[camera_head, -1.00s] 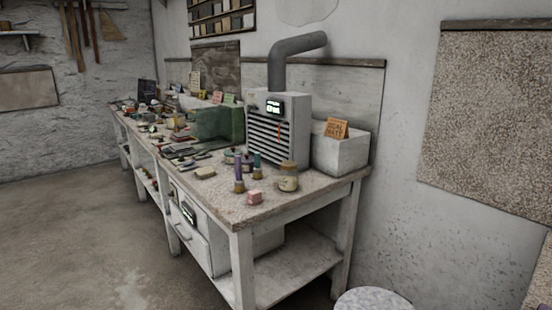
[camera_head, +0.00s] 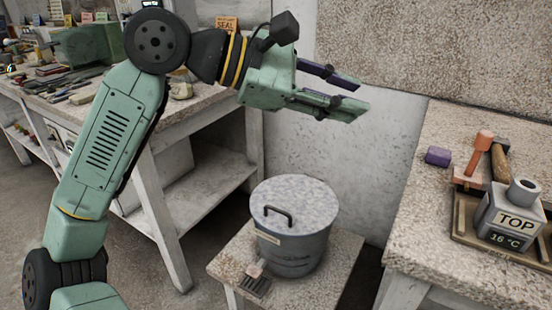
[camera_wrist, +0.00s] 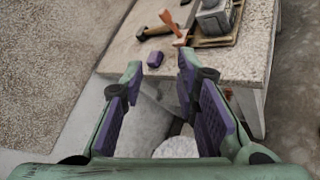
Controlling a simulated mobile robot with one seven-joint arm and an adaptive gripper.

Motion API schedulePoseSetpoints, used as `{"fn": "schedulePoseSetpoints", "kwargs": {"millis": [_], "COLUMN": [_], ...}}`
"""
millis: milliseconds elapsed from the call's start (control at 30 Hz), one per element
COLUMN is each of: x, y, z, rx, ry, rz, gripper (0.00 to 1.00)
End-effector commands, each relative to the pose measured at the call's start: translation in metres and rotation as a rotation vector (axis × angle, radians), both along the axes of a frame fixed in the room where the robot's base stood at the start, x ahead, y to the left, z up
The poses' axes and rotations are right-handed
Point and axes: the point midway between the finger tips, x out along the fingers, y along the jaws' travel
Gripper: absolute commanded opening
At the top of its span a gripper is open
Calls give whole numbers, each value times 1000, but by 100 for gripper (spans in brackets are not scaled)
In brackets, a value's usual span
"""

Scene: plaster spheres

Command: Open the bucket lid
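The grey metal bucket (camera_head: 293,252) stands upright on a low stool (camera_head: 345,262) between the two workbenches. Its round lid (camera_head: 310,200) lies on top, with a dark bar handle (camera_head: 278,214) near the front left edge. A small label is on the bucket's side. My gripper (camera_head: 362,96) is above and behind the lid, well apart from it, pointing right. Its purple-padded fingers are spread with nothing between them. In the wrist view my gripper (camera_wrist: 158,72) is also open, and a pale rounded edge, perhaps the lid, shows low between the fingers.
The right bench (camera_head: 455,240) holds a purple block (camera_head: 438,156), an orange-headed tool, a hammer and a grey box marked TOP (camera_head: 510,215) in a tray. The left bench (camera_head: 140,115) carries many tools.

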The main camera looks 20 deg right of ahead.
Motion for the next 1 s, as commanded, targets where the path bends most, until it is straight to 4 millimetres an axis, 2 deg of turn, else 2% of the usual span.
{"fn": "schedulePoseSetpoints", "kwargs": {"millis": [33,100,200,233,333,467,567,1000], "x": [23,54,90,98,115,123,125,133], "y": [-12,-9,14,22,44,56,55,42], "z": [-58,-115,-169,-179,-197,-206,-216,-291], "rx": [193,441,734,805,970,1053,1056,1050], "ry": [-90,-199,-303,-323,-364,-379,-378,-377], "rz": [19,33,40,40,38,36,34,34], "gripper": [28,28,28,28,28,28,28,28]}}
